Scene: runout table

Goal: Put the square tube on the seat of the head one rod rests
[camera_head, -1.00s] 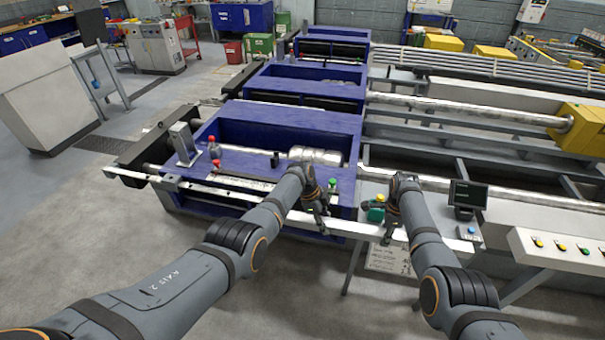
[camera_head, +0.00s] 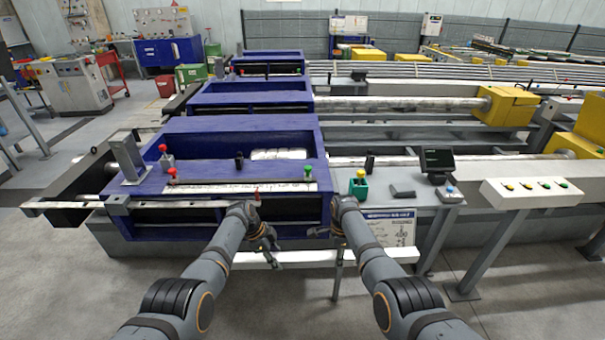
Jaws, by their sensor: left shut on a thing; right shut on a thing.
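The square tube (camera_head: 300,258) is a long, pale, straight bar, held roughly level in front of the nearest blue head. My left gripper (camera_head: 271,253) is shut on its left part. My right gripper (camera_head: 334,238) is by its middle and shut; its fingertips are small and partly hidden by my arm. The nearest blue head (camera_head: 235,124), which I take as head one, stands behind the tube. A silver bar (camera_head: 70,204) with a clamp-like block runs along its front left. I cannot make out the rod rests' seat clearly.
A grey upright post (camera_head: 128,158) and red-topped knobs (camera_head: 164,150) stand on the head. Grey floor is open in front.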

